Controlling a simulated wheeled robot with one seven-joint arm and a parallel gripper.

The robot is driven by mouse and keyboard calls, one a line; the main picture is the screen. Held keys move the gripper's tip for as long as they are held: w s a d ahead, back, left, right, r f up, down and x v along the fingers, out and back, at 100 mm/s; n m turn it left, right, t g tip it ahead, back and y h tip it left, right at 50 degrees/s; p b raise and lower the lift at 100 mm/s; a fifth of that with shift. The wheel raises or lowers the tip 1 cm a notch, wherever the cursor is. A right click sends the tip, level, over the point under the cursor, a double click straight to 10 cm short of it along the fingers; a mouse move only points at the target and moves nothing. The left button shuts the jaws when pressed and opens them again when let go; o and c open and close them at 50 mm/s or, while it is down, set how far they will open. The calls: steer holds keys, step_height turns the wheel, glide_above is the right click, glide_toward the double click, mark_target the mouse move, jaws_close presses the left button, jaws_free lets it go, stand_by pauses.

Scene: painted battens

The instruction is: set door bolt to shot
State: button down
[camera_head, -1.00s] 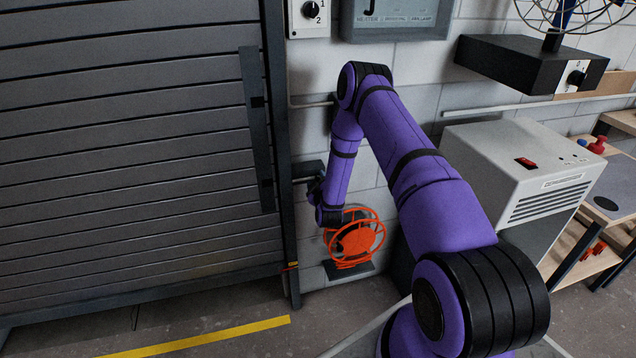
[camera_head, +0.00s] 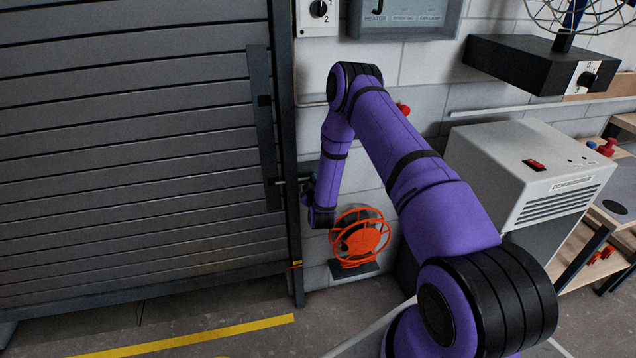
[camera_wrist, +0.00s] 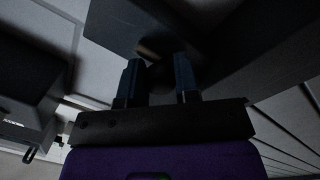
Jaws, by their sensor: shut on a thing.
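The door bolt (camera_head: 280,182) is a short rod at the right edge of the grey slatted door, level with the lower part of the dark upright strip (camera_head: 263,130). Its tip shows at that strip. My gripper (camera_wrist: 158,66) has its two dark fingers on either side of a dark rounded knob (camera_wrist: 159,76) in the wrist view, and is shut on it. In the head view my gripper (camera_head: 309,188) is just right of the door frame, mostly hidden by my own wrist, which also covers the bolt's body.
An orange hose reel (camera_head: 360,238) stands close below and right of my wrist. A switch box (camera_head: 317,15) is above. A yellow line (camera_head: 200,335) crosses the floor.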

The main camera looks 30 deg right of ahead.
steer(key=shift+a, duration=0.2)
steer(key=c, duration=0.8)
jaws_free()
steer(key=shift+a, duration=0.1)
steer(key=shift+c, duration=0.2)
steer(key=v, duration=1)
steer(key=shift+s, duration=0.35)
